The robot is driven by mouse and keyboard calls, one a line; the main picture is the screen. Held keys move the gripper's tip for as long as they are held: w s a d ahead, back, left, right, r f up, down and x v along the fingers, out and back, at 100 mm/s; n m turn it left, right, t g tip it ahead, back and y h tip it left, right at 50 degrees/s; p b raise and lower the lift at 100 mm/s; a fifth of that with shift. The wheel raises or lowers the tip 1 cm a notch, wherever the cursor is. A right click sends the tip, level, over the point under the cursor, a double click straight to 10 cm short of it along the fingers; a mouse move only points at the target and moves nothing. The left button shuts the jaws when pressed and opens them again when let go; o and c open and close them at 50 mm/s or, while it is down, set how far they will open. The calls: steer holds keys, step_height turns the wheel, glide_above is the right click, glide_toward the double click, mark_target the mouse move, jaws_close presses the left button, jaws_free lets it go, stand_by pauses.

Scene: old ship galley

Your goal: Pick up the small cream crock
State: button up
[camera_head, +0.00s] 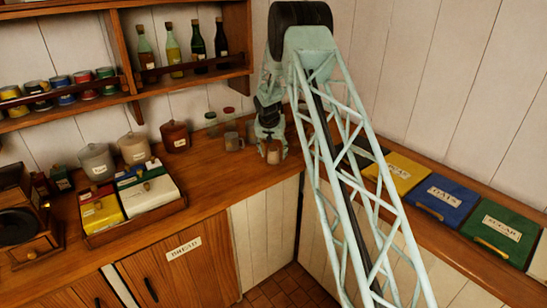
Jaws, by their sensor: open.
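A cream lidded crock (133,149) stands on the wooden counter against the back wall, between a grey lidded crock (97,162) and a dark red-brown one (175,137). My gripper (272,153) is far to the right of these crocks, low over the counter near the corner. It is open and points down. A small tan or cream piece (273,152) shows between its fingers; it is too small to tell what it is or whether the fingers touch it.
A grey mug (234,141) and small jars (211,124) stand left of my gripper. A tray of boxes (145,190) is in front of the crocks. Bottles and tins fill the shelves (190,73) above. Coloured lidded bins (440,200) line the right counter.

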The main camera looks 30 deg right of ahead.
mark_target(274, 148)
steer(key=c, duration=1.2)
steer(key=shift+o, duration=0.2)
steer(key=shift+r, duration=0.15)
steer(key=shift+r, duration=1.55)
steer(key=shift+s+r, duration=0.1)
steer(key=shift+r, duration=0.05)
steer(key=s+a+b, duration=0.1)
steer(key=s+a, duration=0.2)
steer(key=s, duration=0.4)
steer(key=s+a+r+b, duration=0.1)
steer(key=s+a, duration=0.2)
steer(key=s, duration=0.4)
steer(key=shift+s+a+r, duration=0.2)
steer(key=shift+a, duration=0.05)
